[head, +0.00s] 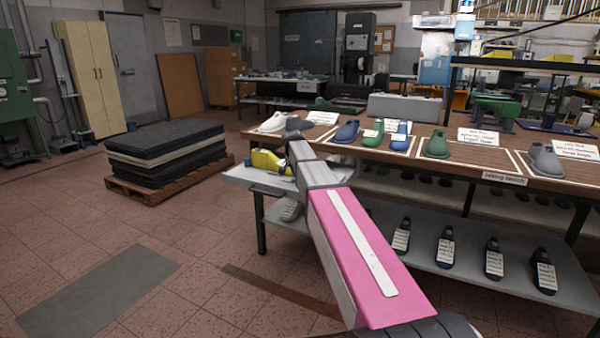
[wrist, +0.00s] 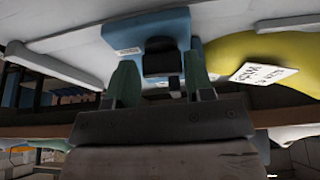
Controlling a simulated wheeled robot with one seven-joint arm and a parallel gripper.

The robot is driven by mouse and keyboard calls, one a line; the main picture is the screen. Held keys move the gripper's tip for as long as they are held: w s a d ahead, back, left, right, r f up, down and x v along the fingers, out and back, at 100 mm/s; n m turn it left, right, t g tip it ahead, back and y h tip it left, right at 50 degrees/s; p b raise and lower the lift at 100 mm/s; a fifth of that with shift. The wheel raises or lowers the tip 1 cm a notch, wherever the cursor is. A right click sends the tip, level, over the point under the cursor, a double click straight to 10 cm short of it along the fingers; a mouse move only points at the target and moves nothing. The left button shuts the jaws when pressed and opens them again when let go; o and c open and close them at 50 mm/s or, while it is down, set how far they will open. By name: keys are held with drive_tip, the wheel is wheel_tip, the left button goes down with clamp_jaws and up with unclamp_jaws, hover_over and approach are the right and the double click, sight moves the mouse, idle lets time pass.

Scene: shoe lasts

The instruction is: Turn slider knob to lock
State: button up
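A black knob (wrist: 162,58) sits on a blue block (wrist: 125,36) in the wrist view; I take it for the slider knob. My gripper (wrist: 160,80) has two green fingers spread apart, one on each side of the knob in this view. The fingers look open, and I cannot make out contact with the knob. A yellow shoe last (wrist: 235,55) with a white label lies beside the blue block. In the head view, the yellow last (head: 266,161) rests at the bench's left end, while my arm hides the knob and the fingertips.
A long wooden bench (head: 458,152) holds several labelled shoe lasts on its top. A grey lower shelf (head: 465,274) carries dark lasts. A pale side tray (head: 246,178) juts out at the left end. A pallet of dark slabs (head: 165,150) stands left; the floor between is clear.

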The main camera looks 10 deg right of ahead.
drive_tip(key=shift+o, duration=0.3)
drive_tip(key=shift+w+a, duration=0.2)
drive_tip(key=shift+n, duration=0.3)
